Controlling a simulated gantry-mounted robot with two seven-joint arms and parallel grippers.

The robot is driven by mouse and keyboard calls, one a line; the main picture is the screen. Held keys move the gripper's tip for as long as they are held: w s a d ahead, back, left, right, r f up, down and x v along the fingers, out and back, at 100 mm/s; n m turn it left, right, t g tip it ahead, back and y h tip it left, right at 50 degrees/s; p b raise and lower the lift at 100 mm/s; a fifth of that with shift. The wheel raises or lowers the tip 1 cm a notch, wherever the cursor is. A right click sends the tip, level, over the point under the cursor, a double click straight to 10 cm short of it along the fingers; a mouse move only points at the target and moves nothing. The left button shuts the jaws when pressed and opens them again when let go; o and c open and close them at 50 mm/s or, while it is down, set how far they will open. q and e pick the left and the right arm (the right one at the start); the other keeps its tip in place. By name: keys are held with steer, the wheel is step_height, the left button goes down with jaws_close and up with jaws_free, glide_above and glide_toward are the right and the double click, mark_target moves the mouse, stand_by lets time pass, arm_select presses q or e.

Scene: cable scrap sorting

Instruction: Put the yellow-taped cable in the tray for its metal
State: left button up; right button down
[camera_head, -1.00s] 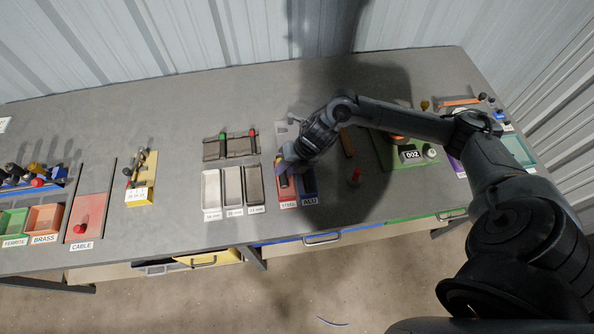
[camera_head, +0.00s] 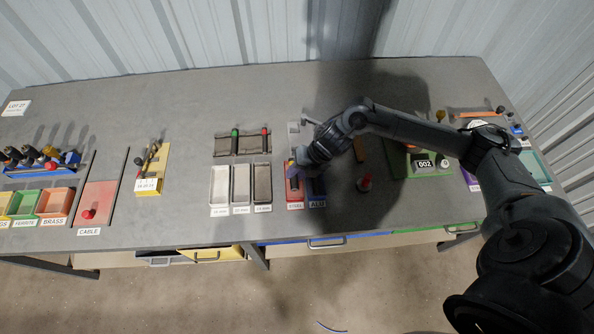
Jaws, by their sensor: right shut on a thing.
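My right gripper (camera_head: 296,168) is low over the red tray (camera_head: 295,201) labelled STEEL, close beside the blue tray (camera_head: 318,199) labelled ALU. It is shut on a thin dark piece, the yellow-taped cable (camera_head: 294,182), mostly hidden by the fingers. Its tape is too small to make out clearly. I cannot tell whether the piece touches the tray floor. The right forearm crosses above the bench from the right. My left gripper is out of view.
Grey-white bins (camera_head: 240,184) and a dark rack (camera_head: 242,145) stand left of the trays. A red-topped object (camera_head: 366,183) stands to the right, before a green board (camera_head: 424,160) with a display. A pink CABLE mat (camera_head: 101,201) lies far left.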

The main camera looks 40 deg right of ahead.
steer(key=shift+f, duration=0.35)
stand_by(0.3)
steer(key=shift+f+b, duration=0.2)
steer(key=shift+b, duration=0.2)
steer(key=c, duration=0.9)
jaws_free()
steer(key=shift+o, duration=0.3)
steer(key=shift+f, duration=0.15)
